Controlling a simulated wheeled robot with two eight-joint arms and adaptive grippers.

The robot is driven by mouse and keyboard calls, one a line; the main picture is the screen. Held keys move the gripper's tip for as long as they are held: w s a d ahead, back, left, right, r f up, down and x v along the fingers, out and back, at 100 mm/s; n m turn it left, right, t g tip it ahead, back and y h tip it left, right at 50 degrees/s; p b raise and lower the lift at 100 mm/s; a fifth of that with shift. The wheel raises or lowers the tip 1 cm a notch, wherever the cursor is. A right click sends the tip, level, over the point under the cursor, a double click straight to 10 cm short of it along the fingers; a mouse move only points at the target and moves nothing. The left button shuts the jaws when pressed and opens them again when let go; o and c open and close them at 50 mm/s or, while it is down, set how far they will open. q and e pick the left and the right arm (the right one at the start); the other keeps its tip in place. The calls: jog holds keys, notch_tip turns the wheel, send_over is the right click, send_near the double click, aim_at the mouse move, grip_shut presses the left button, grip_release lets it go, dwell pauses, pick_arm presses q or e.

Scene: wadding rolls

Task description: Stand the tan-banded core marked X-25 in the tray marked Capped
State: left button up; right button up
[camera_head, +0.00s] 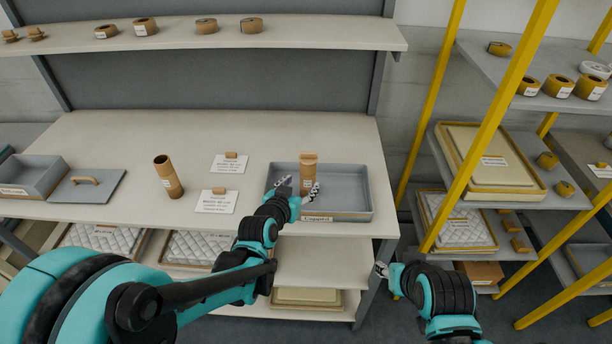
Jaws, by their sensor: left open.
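A tan-brown core (308,168) with a paler label stands upright in the left part of the grey tray (352,214), whose front label reads Capped. The mark on the core is too small to read. My left gripper (299,187) is open in front of the core, over the tray's left part, with one finger on each side of the core's lower end. Whether a finger touches it I cannot tell.
Two printed cards (215,203) with small tan blocks lie between the loose core and the tray. A grey bin (35,178) and a flat grey lid (88,186) are at the left. A shelf with rolls hangs above; a yellow-framed rack (475,125) stands right.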

pick_arm(q)
jog(key=s+a+n+g+y, duration=0.1)
jog(key=s+a, duration=0.3)
jog(key=s, duration=0.4)
jog(key=s+a+r+n+g+y, duration=0.1)
jog(key=s+a+g, duration=0.2)
jog(key=s+a, duration=0.2)
jog(key=s+a+n+g+y+p, duration=0.1)
jog(key=s+a, duration=0.3)
jog(key=s, duration=0.6)
jog(key=shift+s+a+r+n+g+y, duration=0.25)
jog(key=shift+s+r+n+g+y, duration=0.1)
jog(key=shift+g+y, duration=0.2)
